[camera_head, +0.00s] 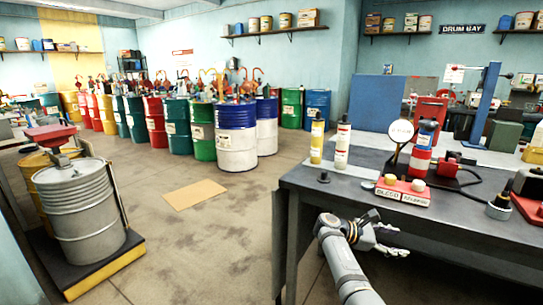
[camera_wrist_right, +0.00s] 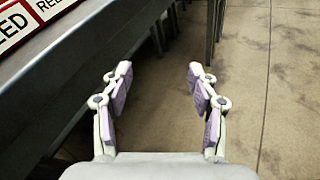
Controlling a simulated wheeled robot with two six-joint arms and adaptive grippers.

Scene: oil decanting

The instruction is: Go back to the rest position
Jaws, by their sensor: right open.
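My right gripper (camera_head: 388,240) is in front of the near edge of the dark workbench (camera_head: 300,181), low beside it, in the head view. In the right wrist view my right gripper (camera_wrist_right: 160,85) has its two fingers wide apart with nothing between them. Past the fingers I see the bare floor and the table legs. The bench edge runs along the left of that view. My left gripper is not in view.
A grey drum (camera_head: 82,212) stands on a low platform at left. The middle floor is open, with a cardboard sheet (camera_head: 195,194).

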